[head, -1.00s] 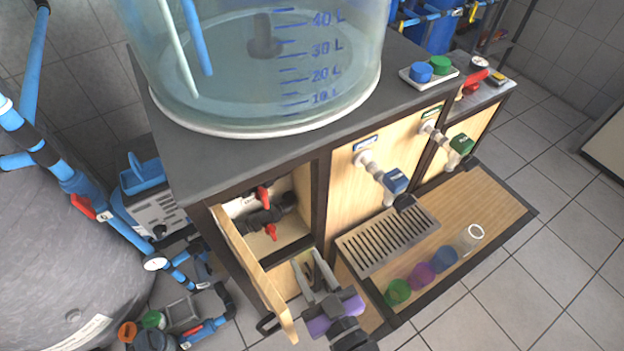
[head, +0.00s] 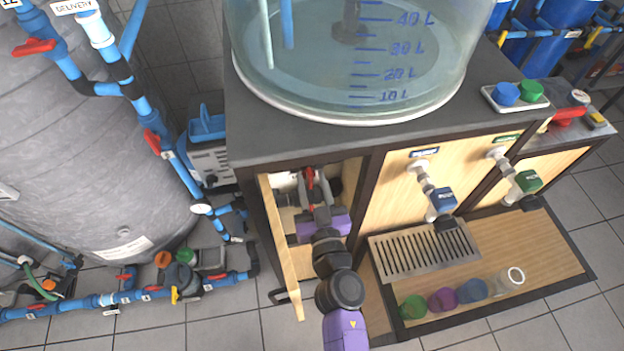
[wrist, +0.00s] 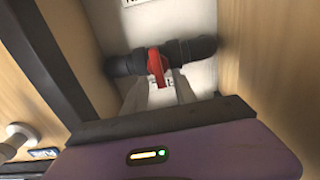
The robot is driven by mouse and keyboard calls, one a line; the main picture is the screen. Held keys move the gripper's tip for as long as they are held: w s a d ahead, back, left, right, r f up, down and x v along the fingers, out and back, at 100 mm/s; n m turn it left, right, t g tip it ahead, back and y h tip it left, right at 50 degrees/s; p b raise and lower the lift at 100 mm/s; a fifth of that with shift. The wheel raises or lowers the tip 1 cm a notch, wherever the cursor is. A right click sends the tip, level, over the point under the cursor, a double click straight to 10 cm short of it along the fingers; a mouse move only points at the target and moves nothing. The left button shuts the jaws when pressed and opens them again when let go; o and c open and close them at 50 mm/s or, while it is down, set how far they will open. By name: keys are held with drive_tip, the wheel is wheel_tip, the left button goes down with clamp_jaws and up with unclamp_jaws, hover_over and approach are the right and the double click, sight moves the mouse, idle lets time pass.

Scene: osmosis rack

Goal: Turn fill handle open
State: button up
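A red valve handle (wrist: 156,66) sits on a black pipe (wrist: 190,50) inside the open cabinet, and it also shows in the head view (head: 311,184). My gripper (wrist: 159,82) reaches into the cabinet with its two pale fingers apart, one on each side of the handle's lower end. I cannot tell whether either finger touches the handle. In the head view my gripper (head: 316,190) hides part of the pipework and any lower handle. White labels behind the pipe are cut off or partly hidden, so I cannot read them.
The cabinet's wooden door (head: 279,245) stands open left of my arm. Wooden walls (wrist: 265,50) and a dark frame post (wrist: 55,60) bound the compartment closely. A clear water tank (head: 350,70) stands above on the counter. A drip grate (head: 425,250) and several cups lie to the right.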

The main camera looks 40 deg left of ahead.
drive_tip(key=shift+w+a, duration=0.2)
drive_tip(key=shift+a, duration=0.1)
clamp_jaws()
